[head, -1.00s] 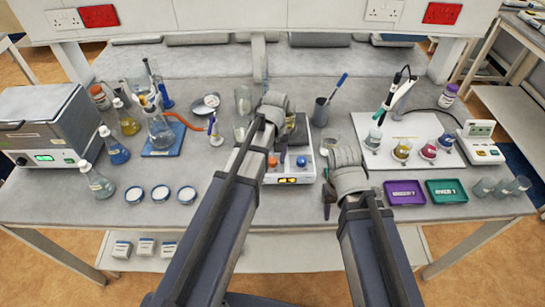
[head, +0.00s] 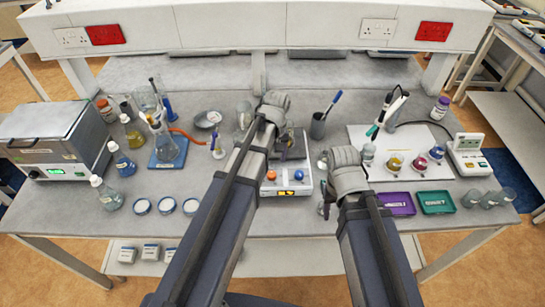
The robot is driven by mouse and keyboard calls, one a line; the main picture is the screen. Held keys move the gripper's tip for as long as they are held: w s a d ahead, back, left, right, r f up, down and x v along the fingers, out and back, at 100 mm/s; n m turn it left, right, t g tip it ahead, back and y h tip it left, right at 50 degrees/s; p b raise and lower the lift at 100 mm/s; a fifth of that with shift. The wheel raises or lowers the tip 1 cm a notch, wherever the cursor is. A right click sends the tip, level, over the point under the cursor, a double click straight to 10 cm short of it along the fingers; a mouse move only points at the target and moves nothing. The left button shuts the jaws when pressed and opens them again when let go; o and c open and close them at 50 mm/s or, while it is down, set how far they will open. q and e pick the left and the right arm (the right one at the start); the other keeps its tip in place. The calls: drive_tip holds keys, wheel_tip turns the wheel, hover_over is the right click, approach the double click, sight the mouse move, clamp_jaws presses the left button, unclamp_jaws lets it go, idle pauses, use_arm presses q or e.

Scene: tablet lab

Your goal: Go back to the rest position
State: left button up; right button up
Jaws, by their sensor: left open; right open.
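My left arm reaches over the bench to the white stirrer hotplate (head: 286,187) in the middle. My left gripper (head: 285,140) is open; its fingers are largely hidden by my wrist and the hotplate area. My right gripper (head: 325,200) is open, low beside the hotplate's right side. My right wrist hides part of it. I see nothing held in either gripper, though the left fingers are not clear.
Flasks and a blue stand (head: 166,152) are at left beside the grey oven (head: 45,140). Several round dishes (head: 166,205) lie at front left. A white board (head: 410,165) with beakers, a purple tray (head: 397,204) and a green tray (head: 436,202) are at right.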

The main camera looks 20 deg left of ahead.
idle(0.4)
use_arm(q)
drive_tip(key=shift+s, duration=0.1)
drive_tip(key=s+d+f+m+b, duration=0.2)
drive_tip(key=s+d+m, duration=0.1)
drive_tip(key=s, duration=0.2)
drive_tip(key=s+d+f+m+b, duration=0.3)
drive_tip(key=s, duration=0.2)
drive_tip(key=s+d+f+m+b, duration=0.3)
drive_tip(key=s+d, duration=0.1)
drive_tip(key=s, duration=0.1)
drive_tip(key=shift+d+y, duration=0.1)
drive_tip(key=shift+y, duration=0.3)
drive_tip(key=shift+r, duration=0.15)
